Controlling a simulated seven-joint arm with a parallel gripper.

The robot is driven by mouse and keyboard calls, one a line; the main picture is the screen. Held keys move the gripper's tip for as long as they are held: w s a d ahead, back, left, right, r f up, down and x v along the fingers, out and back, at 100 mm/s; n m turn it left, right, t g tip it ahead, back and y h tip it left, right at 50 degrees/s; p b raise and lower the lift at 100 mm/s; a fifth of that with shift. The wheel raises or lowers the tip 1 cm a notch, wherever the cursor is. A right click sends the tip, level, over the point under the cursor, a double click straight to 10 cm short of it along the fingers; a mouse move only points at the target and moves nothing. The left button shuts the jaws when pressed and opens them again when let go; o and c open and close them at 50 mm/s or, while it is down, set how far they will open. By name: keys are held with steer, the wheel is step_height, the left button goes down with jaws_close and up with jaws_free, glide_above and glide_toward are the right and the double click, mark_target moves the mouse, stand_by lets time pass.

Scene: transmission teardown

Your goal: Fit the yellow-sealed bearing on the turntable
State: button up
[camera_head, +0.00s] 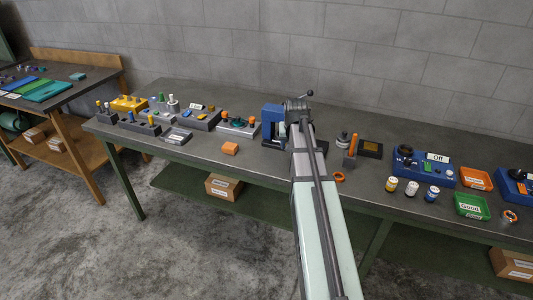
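My arm reaches from the bottom edge up to the middle of the bench. Its far end lies by a blue fixture (270,116), and the fingers of my gripper cannot be made out. A blue unit (446,180) with a sign reading "Off" stands on the right. It has a dark round part (405,150) on top, which may be the turntable. In front of it stand three small cylinders: one with yellow (391,184), one pale (411,188) and one with blue (432,194). Whether the yellow one is the bearing is too small to tell.
An orange tray (476,187) and a green tray (470,214) with a label lie right of the blue unit. Another blue unit (514,188) is at the right edge. An orange block (230,148) and several part holders stand on the left. Bare bench (365,186) shows right of my arm.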

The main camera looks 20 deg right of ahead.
steer(key=s+d+r+m+g+h, duration=0.15)
steer(key=s+d, duration=0.35)
steer(key=d, duration=0.9)
steer(key=s+d+r+m, duration=0.1)
steer(key=s+d+m, duration=0.25)
steer(key=d, duration=1.05)
steer(key=s+d+r+m+h, duration=0.15)
steer(key=s+d, duration=0.35)
steer(key=d, duration=0.9)
step_height(320, 180, up, 4)
steer(key=m+g, duration=0.3)
steer(key=m, duration=0.4)
glide_above(520, 170)
steer(key=shift+n+t, duration=0.25)
steer(key=shift+a+f, duration=0.15)
steer(key=shift+f, duration=1)
steer(key=shift+a+f, duration=0.1)
steer(key=shift+f, duration=1)
steer(key=shift+f, duration=1.5)
steer(key=o, duration=1.2)
steer(key=shift+o, duration=0.5)
